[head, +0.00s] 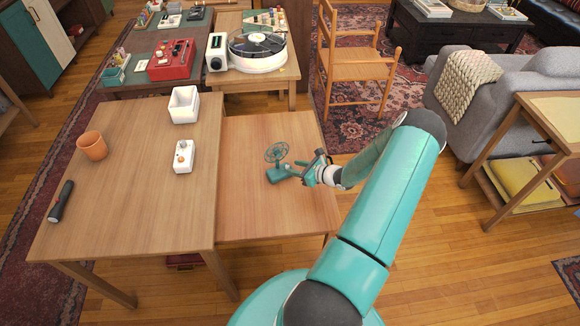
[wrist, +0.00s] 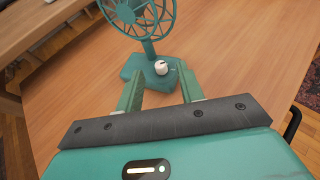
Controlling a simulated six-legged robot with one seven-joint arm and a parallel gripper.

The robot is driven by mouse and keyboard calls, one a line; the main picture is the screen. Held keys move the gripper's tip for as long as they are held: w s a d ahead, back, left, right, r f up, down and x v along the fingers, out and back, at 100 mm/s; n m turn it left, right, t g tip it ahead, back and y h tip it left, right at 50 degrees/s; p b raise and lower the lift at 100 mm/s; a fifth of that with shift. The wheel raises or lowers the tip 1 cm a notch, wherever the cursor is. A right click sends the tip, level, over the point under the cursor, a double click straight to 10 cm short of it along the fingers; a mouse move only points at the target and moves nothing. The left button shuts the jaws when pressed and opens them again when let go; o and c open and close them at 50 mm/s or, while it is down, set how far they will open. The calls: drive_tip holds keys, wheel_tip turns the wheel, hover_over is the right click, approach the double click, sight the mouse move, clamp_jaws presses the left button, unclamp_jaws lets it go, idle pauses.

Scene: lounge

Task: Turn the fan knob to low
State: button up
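A small teal desk fan (head: 277,155) stands on the right, lower table (head: 245,218). In the wrist view the fan (wrist: 140,16) is at the top, with its round cage partly cut off. A white knob (wrist: 161,67) with a dark mark sits on the fan's base (wrist: 133,66). My gripper (head: 297,168) is just right of the fan. In the wrist view my gripper (wrist: 161,88) is open, its two teal fingers apart and pointing at the base. The knob lies just beyond and between the fingertips, and nothing is between the fingers.
The left table (head: 130,215) holds a terracotta pot (head: 92,146), a white open box (head: 184,104), a white device with a knob (head: 183,156) and a black flashlight (head: 61,201). A turntable (head: 258,62) and a wooden chair (head: 357,68) stand behind. The right table's front is clear.

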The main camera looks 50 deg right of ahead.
sight(287, 166)
drive_tip(key=shift+x, duration=1.75)
clamp_jaws()
